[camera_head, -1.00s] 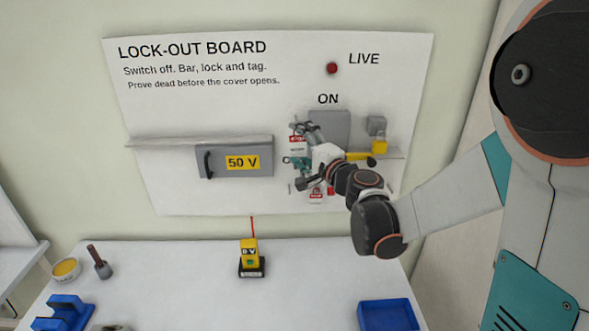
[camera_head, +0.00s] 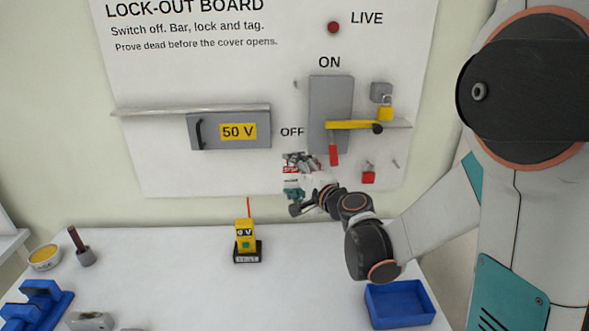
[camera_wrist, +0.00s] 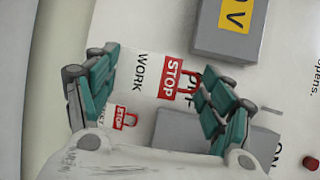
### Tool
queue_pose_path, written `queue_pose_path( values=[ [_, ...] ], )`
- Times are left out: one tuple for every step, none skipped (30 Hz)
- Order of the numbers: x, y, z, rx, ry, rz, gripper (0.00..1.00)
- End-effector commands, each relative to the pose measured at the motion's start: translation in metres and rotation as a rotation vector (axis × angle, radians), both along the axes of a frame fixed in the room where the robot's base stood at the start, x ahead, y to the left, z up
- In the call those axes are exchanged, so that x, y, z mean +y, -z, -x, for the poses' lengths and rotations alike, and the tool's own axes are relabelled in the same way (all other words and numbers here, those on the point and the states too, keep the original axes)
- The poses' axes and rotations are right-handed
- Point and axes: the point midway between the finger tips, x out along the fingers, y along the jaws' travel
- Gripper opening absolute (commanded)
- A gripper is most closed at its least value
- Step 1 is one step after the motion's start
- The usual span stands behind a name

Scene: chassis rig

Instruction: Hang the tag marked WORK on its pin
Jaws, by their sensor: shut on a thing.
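The tag marked WORK (camera_wrist: 148,74) is white with a red STOP band and a red loop on one end. It shows in the wrist view between the teal fingers of my gripper (camera_wrist: 158,92), which is shut on it. In the head view, my gripper (camera_head: 297,180) and the tag (camera_head: 291,181) are in front of the board's lower part, below OFF. A smaller STOP tag (camera_wrist: 123,117) shows beside the left finger in the wrist view; its other word is unreadable. A small bare pin (camera_head: 295,85) stands left of the grey switch plate. Another pin (camera_head: 395,163) is at right.
The grey switch box (camera_head: 323,98) has a yellow bar (camera_head: 350,125) across it, with a red piece hanging below. A yellow padlock (camera_head: 385,113) and red padlock (camera_head: 368,177) hang at right. The grey 50 V cover (camera_head: 215,140) is left. A yellow meter (camera_head: 246,235) and blue tray (camera_head: 400,303) stand below.

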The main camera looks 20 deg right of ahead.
Motion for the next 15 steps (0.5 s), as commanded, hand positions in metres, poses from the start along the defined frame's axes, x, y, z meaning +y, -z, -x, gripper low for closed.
queue_pose_path(
  values=[
    [0.000,0.017,0.001,0.007,0.001,0.000,0.64],
    [0.001,0.023,0.001,0.012,0.001,-0.001,0.64],
    [0.001,0.029,0.001,0.017,0.002,-0.004,0.64],
    [0.001,0.034,0.002,0.021,0.003,-0.004,0.64],
    [0.001,0.038,0.002,0.024,0.003,-0.004,0.64],
    [0.001,0.043,0.003,0.029,0.004,-0.006,0.64],
    [0.001,0.046,0.003,0.032,0.004,-0.007,0.64],
    [0.001,0.049,0.003,0.035,0.005,-0.007,0.64],
    [0.001,0.052,0.003,0.037,0.006,-0.007,0.64],
    [0.001,0.054,0.004,0.040,0.006,-0.008,0.64],
    [0.001,0.056,0.004,0.041,0.006,-0.009,0.64],
    [0.001,0.057,0.004,0.042,0.007,-0.009,0.64],
    [0.001,0.058,0.004,0.043,0.007,-0.010,0.64],
    [0.001,0.058,0.004,0.044,0.007,-0.010,0.64],
    [0.001,0.058,0.003,0.044,0.007,-0.010,0.64]
  ],
)
